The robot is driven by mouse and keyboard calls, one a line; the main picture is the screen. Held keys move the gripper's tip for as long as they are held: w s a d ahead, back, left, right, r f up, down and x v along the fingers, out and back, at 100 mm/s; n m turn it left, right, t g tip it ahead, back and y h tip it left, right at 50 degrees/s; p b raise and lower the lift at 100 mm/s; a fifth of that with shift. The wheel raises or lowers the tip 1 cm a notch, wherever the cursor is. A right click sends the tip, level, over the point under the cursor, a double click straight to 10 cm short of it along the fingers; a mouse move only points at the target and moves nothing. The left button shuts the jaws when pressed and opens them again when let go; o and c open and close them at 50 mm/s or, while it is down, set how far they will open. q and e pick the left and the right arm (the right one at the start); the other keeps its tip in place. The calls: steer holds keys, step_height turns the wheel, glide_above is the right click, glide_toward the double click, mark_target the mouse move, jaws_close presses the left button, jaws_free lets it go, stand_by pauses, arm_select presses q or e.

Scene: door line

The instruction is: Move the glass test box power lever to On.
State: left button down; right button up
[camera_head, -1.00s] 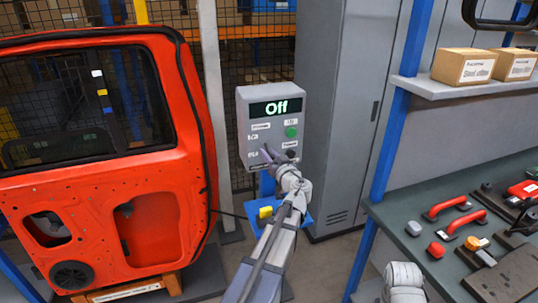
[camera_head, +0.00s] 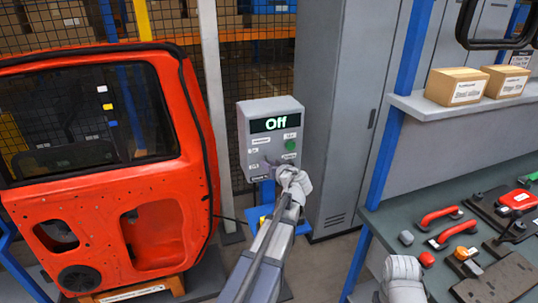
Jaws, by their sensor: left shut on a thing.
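My left gripper (camera_head: 272,164) is at the lower front of the box, shut on the power lever. The gripper and wrist hide the lever, so its exact position cannot be made out.
A red car door (camera_head: 190,130) stands at the left on a wooden support. A tall grey cabinet (camera_head: 345,110) is right of the box. A workbench (camera_head: 385,217) with red handles and tools is at the right, under a shelf (camera_head: 412,105) with two cartons.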

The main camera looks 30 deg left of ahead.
arm_select(q)
step_height(320, 180, up, 2)
steer(key=g+h+p, duration=0.1)
steer(key=p, duration=0.2)
steer(key=g+h+p, duration=0.1)
steer(key=p, duration=0.1)
steer(key=h+p, duration=0.1)
steer(key=p, duration=0.2)
steer(key=shift+w+a+r+g+h+p, duration=0.1)
steer(key=shift+w+r+g+h+p, duration=0.05)
steer(key=shift+r+g+h+p, duration=0.2)
steer(key=shift+g+h+p, duration=0.55)
steer(key=shift+h+p, duration=0.1)
steer(key=shift+p, duration=0.5)
steer(key=shift+f, duration=0.1)
steer(key=c, duration=0.6)
jaws_free()
